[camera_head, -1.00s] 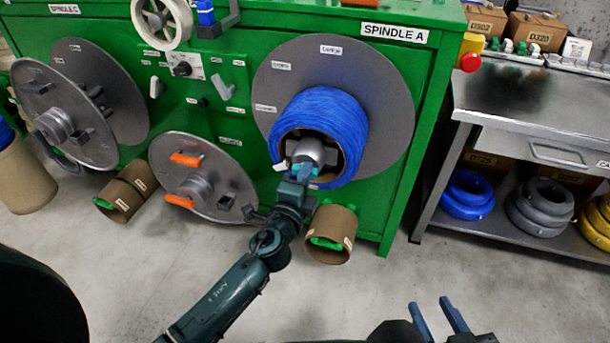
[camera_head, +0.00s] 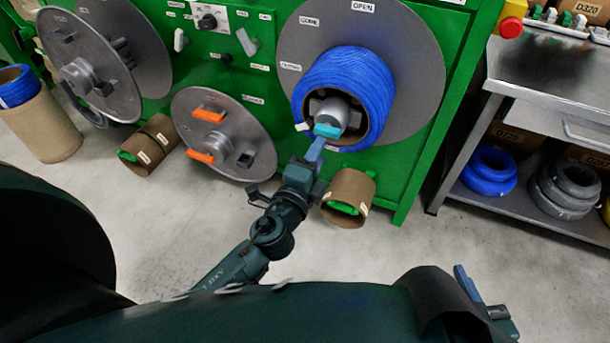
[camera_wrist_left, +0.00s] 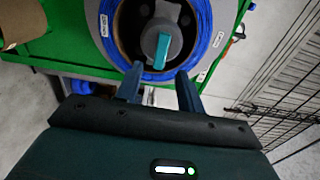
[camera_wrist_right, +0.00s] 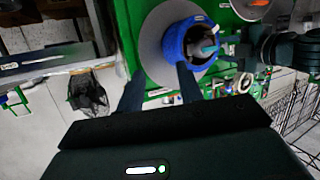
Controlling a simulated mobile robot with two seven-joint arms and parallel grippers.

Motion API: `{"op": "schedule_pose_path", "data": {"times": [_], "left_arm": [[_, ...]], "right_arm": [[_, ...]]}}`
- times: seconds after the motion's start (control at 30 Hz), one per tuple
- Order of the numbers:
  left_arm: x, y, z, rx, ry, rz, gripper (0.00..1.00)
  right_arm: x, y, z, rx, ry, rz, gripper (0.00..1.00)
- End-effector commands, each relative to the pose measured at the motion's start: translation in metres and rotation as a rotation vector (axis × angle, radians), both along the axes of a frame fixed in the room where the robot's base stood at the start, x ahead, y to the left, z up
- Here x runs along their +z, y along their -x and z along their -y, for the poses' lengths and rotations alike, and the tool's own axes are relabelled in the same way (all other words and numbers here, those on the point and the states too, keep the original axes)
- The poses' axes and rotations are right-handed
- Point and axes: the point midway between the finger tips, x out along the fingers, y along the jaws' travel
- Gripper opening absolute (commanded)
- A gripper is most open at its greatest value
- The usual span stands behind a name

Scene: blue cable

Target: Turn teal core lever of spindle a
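The teal core lever (camera_head: 327,130) sits on the grey hub in the middle of spindle A's blue cable spool (camera_head: 357,80). In the left wrist view the teal lever (camera_wrist_left: 161,48) points down the picture toward my fingers. My left gripper (camera_head: 316,146) is just in front of and below the lever. In the left wrist view my left gripper (camera_wrist_left: 160,72) is open, its fingers apart on either side of the lever's line; whether they touch it cannot be told. My right gripper (camera_wrist_right: 158,72) is open and empty, well away from the spool; it shows at lower right in the head view (camera_head: 476,284).
A grey flanged disc (camera_head: 212,118) with orange levers is left of the spool. A cardboard core (camera_head: 350,188) stands on the floor below it. A metal workbench (camera_head: 545,75) is at right. Open floor lies in front of the green machine.

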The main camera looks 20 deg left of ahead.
Motion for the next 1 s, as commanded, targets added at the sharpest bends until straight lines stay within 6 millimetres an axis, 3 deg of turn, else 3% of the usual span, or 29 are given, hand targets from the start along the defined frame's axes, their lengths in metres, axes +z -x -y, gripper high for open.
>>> {"op": "schedule_pose_path", "data": {"times": [0.1,0.33,1.0], "left_arm": [[-0.004,0.028,-0.001,0.000,0.000,-0.003,0.38],[-0.002,0.060,-0.002,0.000,-0.002,-0.001,0.38],[0.002,0.067,-0.002,0.000,-0.002,0.001,0.38]], "right_arm": [[-0.003,-0.002,-0.002,0.004,-0.003,0.041,0.36],[-0.002,-0.005,-0.004,0.014,-0.006,0.116,0.36],[0.003,-0.006,-0.004,0.014,-0.007,0.136,0.36]]}}
